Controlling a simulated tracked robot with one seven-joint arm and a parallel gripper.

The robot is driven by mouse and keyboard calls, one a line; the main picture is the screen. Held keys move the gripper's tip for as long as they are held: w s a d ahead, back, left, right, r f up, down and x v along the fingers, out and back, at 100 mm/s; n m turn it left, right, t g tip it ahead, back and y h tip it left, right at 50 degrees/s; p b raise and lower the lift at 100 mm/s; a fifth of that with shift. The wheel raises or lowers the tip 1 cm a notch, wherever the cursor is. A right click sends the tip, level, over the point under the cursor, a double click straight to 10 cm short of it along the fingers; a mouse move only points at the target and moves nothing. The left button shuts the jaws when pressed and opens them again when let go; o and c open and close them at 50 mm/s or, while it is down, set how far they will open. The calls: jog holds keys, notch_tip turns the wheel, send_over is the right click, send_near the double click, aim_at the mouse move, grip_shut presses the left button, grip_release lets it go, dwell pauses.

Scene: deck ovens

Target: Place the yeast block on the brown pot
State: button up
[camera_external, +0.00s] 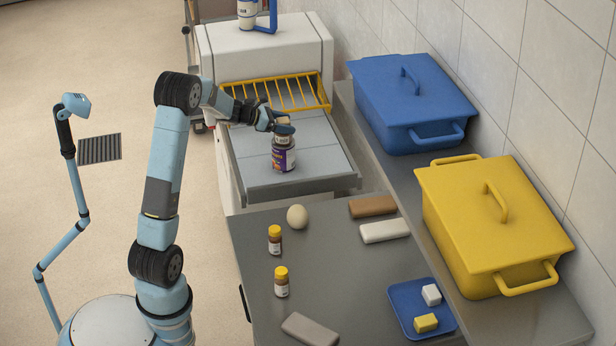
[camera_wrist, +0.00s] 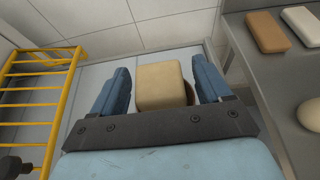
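The yeast block (camera_wrist: 160,82) is a beige block, seen between my gripper's fingers in the wrist view. My gripper (camera_wrist: 162,85) looks open, with a narrow gap on each side of the block. The brown pot (camera_wrist: 189,93) shows partly behind and below the block, which hides most of it. In the external view my gripper (camera_external: 283,124) is over a small stack on the grey deck. A wider jar with a purple label (camera_external: 284,158) is at the bottom, with a smaller container above it. The block seems to rest on the pot, but the contact is hidden.
A yellow rack (camera_external: 275,93) stands behind the stack. On the counter are an egg (camera_external: 297,216), brown (camera_external: 372,206) and white (camera_external: 385,231) blocks, two yellow-capped bottles (camera_external: 275,239) and a blue tray (camera_external: 395,293). Blue (camera_external: 410,100) and yellow (camera_external: 480,220) bins line the wall.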

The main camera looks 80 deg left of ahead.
jog(key=shift+r, duration=0.1)
jog(key=v, duration=1.2)
jog(key=shift+r, duration=0.1)
